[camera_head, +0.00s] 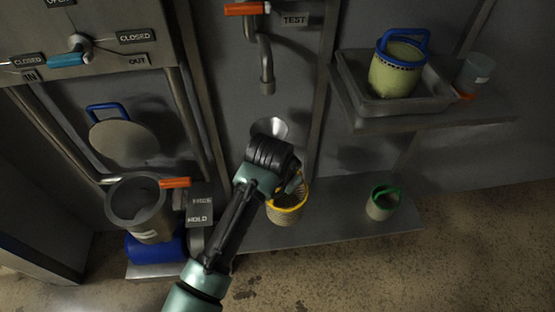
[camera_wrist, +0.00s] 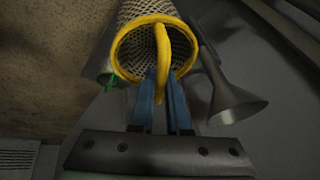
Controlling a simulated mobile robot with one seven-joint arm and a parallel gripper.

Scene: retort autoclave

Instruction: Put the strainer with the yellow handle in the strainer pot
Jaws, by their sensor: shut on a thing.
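The strainer with the yellow handle (camera_head: 287,212) is a pale mesh basket with a yellow rim, right of my wrist in the head view. In the wrist view its yellow handle (camera_wrist: 162,50) passes between the blue fingers of my gripper (camera_wrist: 168,98), which is shut on it. In the head view my own arm partly hides the gripper and the strainer's upper part. A grey round pot (camera_head: 137,203) stands open at the left, its blue-handled lid (camera_head: 124,140) raised behind it. It looks like the strainer pot, but no readable label confirms this.
A green-rimmed strainer (camera_head: 382,204) stands on the low shelf (camera_head: 335,226). A blue-handled strainer (camera_head: 398,68) stands in a tray (camera_head: 353,85) at upper right. A funnel (camera_wrist: 236,106) is close beside the held strainer.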

